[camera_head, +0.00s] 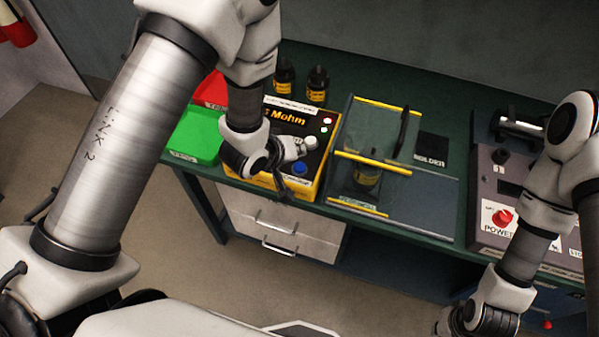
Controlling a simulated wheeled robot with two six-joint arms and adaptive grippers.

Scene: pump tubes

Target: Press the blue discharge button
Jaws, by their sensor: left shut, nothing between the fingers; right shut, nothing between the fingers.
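The blue button (300,168) is on the top panel of the yellow and black meter (325,143) marked "Mohm". A pale round knob (310,143) sits just behind the button. My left arm reaches over the meter's left side. My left gripper (284,190) is shut and empty, pointing down at the meter's front left, just left of and nearer than the button. The picture does not show it touching the button. My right wrist is at the bottom right edge; its gripper is out of the frame.
A clear-covered holder (367,205) with yellow bars and a bottle inside stands right of the meter. Two dark bottles (317,85) stand behind it. Green (197,135) and red (212,90) trays lie left. A grey power unit (488,195) with a red knob stands right.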

